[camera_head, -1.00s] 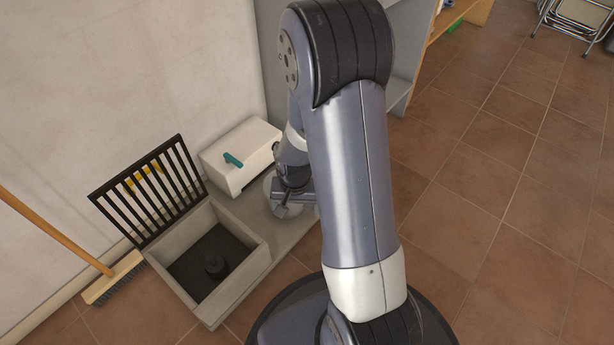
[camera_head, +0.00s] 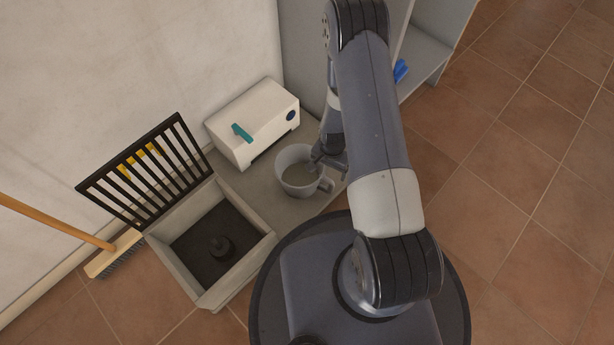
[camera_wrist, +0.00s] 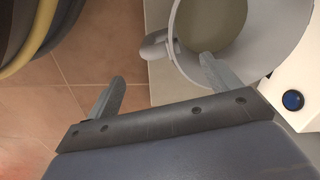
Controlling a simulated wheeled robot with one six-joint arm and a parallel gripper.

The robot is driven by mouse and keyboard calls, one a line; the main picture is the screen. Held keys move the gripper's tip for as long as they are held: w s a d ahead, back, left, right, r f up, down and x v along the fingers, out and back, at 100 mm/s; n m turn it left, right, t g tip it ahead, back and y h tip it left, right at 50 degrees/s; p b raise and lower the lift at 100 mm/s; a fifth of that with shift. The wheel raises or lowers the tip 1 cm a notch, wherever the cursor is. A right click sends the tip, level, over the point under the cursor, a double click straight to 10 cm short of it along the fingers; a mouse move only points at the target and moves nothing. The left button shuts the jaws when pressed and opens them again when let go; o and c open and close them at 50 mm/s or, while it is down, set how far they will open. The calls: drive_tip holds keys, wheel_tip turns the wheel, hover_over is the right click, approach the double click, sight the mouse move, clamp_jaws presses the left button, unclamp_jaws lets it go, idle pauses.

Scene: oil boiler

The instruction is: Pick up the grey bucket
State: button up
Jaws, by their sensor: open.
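The grey bucket (camera_head: 296,178) stands upright on the grey ledge in the head view, with liquid or a beige bottom visible inside. Its handle (camera_head: 326,185) sticks out to the lower right. In the wrist view the bucket (camera_wrist: 271,61) is at the upper right, with its handle (camera_wrist: 158,48) pointing left. My gripper (camera_wrist: 165,84) is open in the wrist view. Its right finger overlaps the bucket's rim and its left finger is over the floor, with the handle just beyond the gap. In the head view my gripper (camera_head: 331,163) is at the bucket's right side; whether it touches is unclear.
A white box (camera_head: 252,120) with a teal handle stands behind the bucket. An open pit (camera_head: 262,247) with a raised black grate (camera_head: 150,172) lies to the left, beside a broom (camera_head: 113,253). A grey shelf (camera_head: 430,52) stands behind my arm. The tiled floor at right is clear.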

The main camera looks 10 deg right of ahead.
sight(326, 179)
drive_tip(key=f+b, duration=0.1)
drive_tip(key=f, duration=0.1)
drive_tip(key=f+b, duration=0.1)
drive_tip(key=f, duration=0.2)
drive_tip(key=f+b, duration=0.1)
drive_tip(key=f, duration=0.1)
drive_tip(key=shift+s+a+f, duration=0.15)
drive_tip(key=shift+s+a, duration=0.05)
drive_tip(key=shift+a, duration=0.1)
drive_tip(key=c, duration=1.6)
